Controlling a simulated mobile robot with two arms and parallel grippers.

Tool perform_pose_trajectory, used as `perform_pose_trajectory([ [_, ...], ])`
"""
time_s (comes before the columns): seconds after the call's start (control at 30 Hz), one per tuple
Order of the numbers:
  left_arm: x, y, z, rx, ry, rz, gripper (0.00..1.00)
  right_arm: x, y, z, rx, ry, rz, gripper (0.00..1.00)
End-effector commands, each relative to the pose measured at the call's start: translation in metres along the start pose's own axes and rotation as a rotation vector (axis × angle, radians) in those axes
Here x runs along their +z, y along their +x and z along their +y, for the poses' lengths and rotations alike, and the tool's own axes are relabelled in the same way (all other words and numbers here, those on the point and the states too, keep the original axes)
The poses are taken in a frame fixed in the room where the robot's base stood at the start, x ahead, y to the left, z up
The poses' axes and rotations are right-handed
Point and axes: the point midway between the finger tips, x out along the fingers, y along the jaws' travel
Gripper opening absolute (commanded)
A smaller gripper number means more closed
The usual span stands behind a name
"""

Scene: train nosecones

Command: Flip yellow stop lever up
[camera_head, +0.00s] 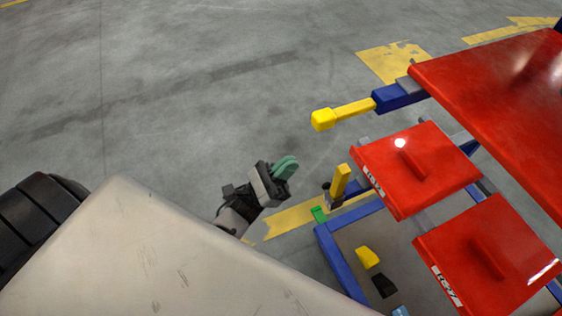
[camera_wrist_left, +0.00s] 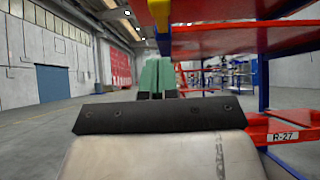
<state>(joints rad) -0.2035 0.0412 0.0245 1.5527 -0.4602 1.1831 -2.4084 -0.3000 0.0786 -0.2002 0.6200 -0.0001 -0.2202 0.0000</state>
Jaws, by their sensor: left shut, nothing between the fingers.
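Two yellow lever-like parts show on the rack in the head view. A short yellow lever (camera_head: 340,181) stands tilted upward from a dark mount at the lower blue frame. A longer yellow handle (camera_head: 345,114) with a thick end sticks out to the left from a blue bar higher up. I cannot tell for sure which is the stop lever. My left gripper (camera_head: 287,167) is shut and empty, left of the short lever and apart from it. In the left wrist view its green fingers (camera_wrist_left: 158,76) are together, and a yellow part (camera_wrist_left: 160,12) shows above them. My right gripper is out of view.
The rack holds red panels (camera_head: 420,165) to the right, one above another (camera_head: 490,255). A green piece (camera_head: 319,214) sits by the blue frame (camera_head: 335,262) corner. A yellow block (camera_head: 367,257) lies inside the frame. Grey floor left of the rack is clear.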

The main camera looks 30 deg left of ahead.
Motion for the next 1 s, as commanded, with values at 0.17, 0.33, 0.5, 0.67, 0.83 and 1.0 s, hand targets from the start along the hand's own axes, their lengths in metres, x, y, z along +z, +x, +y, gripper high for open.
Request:
perform_pose_trajectory([
  [0.17, 0.004, 0.044, 0.0, -0.003, 0.001, -0.004, 0.0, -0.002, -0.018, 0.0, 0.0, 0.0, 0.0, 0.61],
  [0.33, 0.015, 0.069, 0.0, -0.001, 0.001, 0.0, 0.0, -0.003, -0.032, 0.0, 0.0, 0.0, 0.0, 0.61],
  [0.5, 0.026, 0.08, 0.0, 0.0, 0.0, 0.001, 0.0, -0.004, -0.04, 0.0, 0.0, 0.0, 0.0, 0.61],
  [0.67, 0.029, 0.082, 0.0, 0.0, 0.0, 0.0, 0.0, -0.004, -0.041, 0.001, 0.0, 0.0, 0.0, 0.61],
  [0.83, 0.028, 0.082, 0.0, 0.0, 0.0, 0.0, 0.0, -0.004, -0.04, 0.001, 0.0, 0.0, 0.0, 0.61],
  [1.0, 0.029, 0.083, 0.0, 0.0, 0.0, 0.002, 0.0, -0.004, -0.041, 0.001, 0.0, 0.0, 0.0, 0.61],
])
